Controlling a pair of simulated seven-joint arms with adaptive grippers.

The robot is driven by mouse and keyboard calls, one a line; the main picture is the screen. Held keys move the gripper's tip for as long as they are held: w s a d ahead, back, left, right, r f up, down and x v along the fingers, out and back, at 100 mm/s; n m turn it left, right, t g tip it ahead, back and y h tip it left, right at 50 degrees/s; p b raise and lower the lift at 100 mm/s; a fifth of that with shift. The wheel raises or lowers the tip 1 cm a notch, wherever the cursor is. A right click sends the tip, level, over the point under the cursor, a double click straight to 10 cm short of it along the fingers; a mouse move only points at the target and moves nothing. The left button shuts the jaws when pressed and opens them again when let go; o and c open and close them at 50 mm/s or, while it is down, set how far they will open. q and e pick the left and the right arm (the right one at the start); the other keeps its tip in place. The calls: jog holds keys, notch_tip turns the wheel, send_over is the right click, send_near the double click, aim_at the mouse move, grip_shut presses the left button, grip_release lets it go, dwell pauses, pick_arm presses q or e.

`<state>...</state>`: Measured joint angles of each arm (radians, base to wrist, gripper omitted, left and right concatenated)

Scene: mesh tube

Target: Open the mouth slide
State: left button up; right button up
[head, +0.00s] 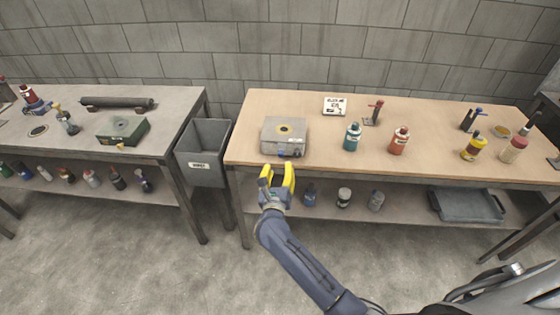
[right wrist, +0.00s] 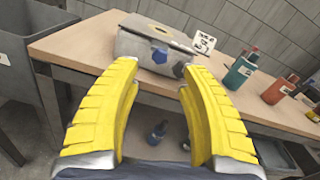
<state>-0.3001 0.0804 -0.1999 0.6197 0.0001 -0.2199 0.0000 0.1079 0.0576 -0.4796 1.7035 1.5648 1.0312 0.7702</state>
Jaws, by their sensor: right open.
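A grey metal box (head: 270,140) stands near the left front corner of the wooden table. I cannot tell which part is the mouth slide. My right gripper (head: 277,172) has yellow fingers and is open and empty, just in front of the table edge, below and apart from the box. My left gripper is not in view.
A grey bin (head: 204,165) stands left of the wooden table (head: 340,160). A teal bottle (head: 352,138) and a red bottle (head: 399,142) stand right of the box. Several bottles and a grey tray (head: 465,205) are on the lower shelf.

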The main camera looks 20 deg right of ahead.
jog(key=shift+v, duration=2.2)
